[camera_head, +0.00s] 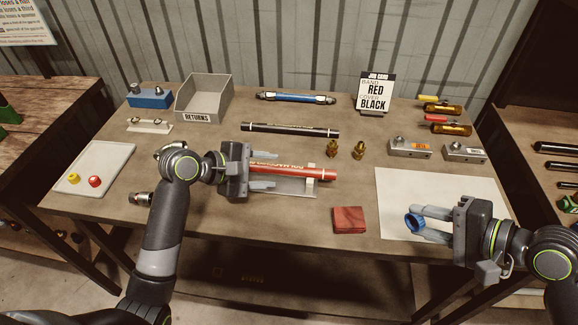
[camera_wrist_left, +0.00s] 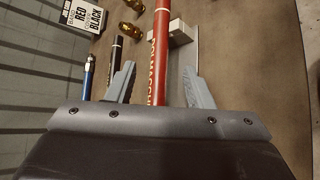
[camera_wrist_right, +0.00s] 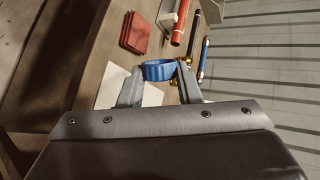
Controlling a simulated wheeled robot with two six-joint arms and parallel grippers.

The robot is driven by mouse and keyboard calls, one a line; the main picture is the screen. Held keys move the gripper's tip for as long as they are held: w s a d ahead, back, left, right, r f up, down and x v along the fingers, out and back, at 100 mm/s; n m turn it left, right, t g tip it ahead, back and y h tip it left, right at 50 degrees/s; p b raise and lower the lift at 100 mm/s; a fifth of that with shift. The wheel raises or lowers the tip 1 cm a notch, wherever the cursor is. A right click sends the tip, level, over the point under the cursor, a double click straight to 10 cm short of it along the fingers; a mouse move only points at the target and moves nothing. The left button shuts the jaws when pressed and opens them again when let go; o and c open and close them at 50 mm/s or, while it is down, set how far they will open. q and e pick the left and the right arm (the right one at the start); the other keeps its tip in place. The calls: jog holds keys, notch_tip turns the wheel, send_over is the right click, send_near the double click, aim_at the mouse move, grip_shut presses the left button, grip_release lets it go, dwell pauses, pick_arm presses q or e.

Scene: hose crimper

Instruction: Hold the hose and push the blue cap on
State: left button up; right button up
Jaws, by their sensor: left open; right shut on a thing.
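The red hose (camera_head: 305,172) with lettering lies across the middle of the table, resting in a grey holder (camera_head: 290,188). It also shows in the left wrist view (camera_wrist_left: 161,50), running between the fingers. My left gripper (camera_head: 268,171) is open, with one finger on each side of the hose. The part of the hose behind the gripper body is hidden. My right gripper (camera_head: 428,223) is shut on the blue cap (camera_head: 414,223), a ring held at its fingertips above the white sheet. The cap shows clearly in the right wrist view (camera_wrist_right: 159,70), apart from the hose.
A folded red cloth (camera_head: 348,220) lies between the hose and the white sheet (camera_head: 440,187). Behind are a black hose (camera_head: 285,130), brass fittings (camera_head: 333,149), a blue hose (camera_head: 295,98), and a grey returns bin (camera_head: 204,98). A white tray (camera_head: 117,160) is at left.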

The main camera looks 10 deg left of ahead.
aim_at(294, 172)
pick_arm(q)
jog(key=x, duration=0.7)
jog(key=shift+w+d+f, duration=0.2)
jog(key=shift+d, duration=0.05)
grip_shut()
jog(key=c, duration=0.8)
grip_release()
grip_shut()
